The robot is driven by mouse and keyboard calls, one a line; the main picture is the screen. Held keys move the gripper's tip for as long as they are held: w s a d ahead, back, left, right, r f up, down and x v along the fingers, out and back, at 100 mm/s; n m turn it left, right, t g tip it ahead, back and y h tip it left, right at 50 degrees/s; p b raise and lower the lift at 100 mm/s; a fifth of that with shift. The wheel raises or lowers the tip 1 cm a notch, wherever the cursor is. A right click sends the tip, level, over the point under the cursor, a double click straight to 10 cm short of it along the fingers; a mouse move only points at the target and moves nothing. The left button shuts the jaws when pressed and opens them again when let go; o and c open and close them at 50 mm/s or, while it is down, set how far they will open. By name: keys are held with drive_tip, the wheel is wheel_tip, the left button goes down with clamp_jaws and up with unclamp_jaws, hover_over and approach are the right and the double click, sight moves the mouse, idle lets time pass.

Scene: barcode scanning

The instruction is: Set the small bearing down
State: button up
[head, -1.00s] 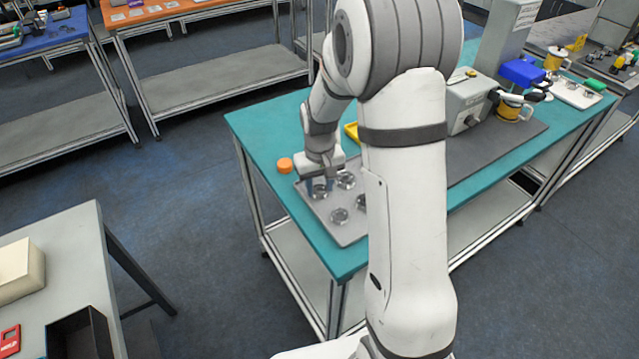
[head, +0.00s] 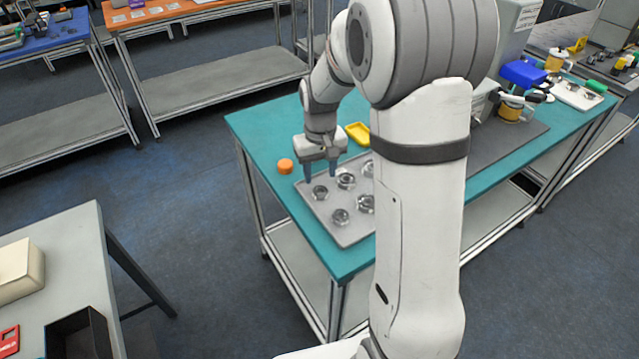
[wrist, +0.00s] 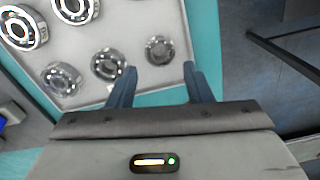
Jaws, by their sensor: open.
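The small bearing (head: 320,192), a dark metal ring, lies flat near the left corner of the light grey tray (head: 348,237). In the wrist view the small bearing (wrist: 159,49) is near the tray's edge, just beyond the gap between my fingertips. My gripper (head: 320,177) is open and empty, with its blue fingers pointing down above the tray. In the wrist view the fingers of my gripper (wrist: 160,70) are apart, with nothing between them.
Several other bearings lie on the tray, including one (head: 346,181) beside the small bearing. My arm hides part of the table. A grey mat (head: 500,150) lies to the right.

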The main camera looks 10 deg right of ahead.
wheel_tip(320, 180, up, 7)
drive_tip(key=s+r+m+t, duration=0.1)
drive_tip(key=s+r+t, duration=0.2)
drive_tip(key=s, duration=1.9)
drive_tip(key=shift+d+r, duration=0.25)
drive_tip(key=shift+r, duration=0.25)
